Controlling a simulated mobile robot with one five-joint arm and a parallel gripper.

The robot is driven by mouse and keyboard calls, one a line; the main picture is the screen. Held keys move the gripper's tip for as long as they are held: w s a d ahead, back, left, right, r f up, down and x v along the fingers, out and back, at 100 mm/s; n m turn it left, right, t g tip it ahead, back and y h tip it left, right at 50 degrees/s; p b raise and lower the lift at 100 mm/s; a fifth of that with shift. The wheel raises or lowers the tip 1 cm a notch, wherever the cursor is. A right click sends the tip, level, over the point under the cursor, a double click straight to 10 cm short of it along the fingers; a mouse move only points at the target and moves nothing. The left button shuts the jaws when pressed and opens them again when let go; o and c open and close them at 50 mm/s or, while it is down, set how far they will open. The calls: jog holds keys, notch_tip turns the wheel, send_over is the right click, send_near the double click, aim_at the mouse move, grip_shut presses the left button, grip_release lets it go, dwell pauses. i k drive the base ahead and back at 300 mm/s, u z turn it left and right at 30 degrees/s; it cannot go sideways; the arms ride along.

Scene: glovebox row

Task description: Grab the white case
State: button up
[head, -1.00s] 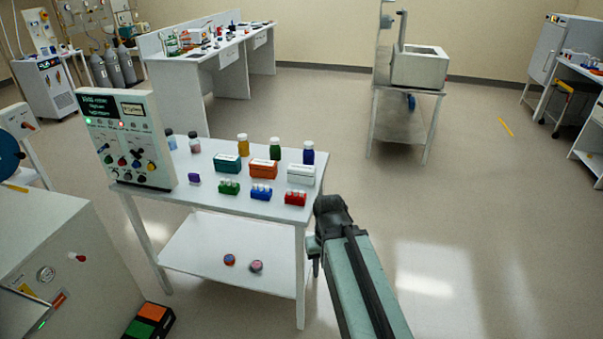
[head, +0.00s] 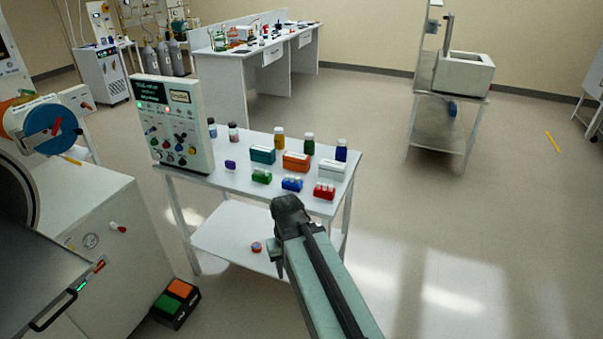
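The white case (head: 331,170) is a small white box at the right end of the white table (head: 200,178). It stands to the right of an orange case (head: 296,162) and behind a red rack (head: 324,191). A teal case (head: 262,155) is farther left in the same row. My gripper (head: 276,262) is at the front of the table, below the tabletop in the picture and apart from the white case. The arm hides most of it, and its fingers cannot be made out clearly.
Green and blue racks (head: 291,184) stand along the front edge. Several bottles (head: 341,150) stand behind the cases. A control panel (head: 172,125) fills the table's left end. A grey cabinet (head: 100,245) is at the left.

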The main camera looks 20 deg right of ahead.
aim_at(334, 171)
jog(key=u, duration=2.7)
jog(key=k, duration=1.75)
jog(key=z, duration=1.6)
jog(key=i, duration=1)
jog(key=u, duration=0.05)
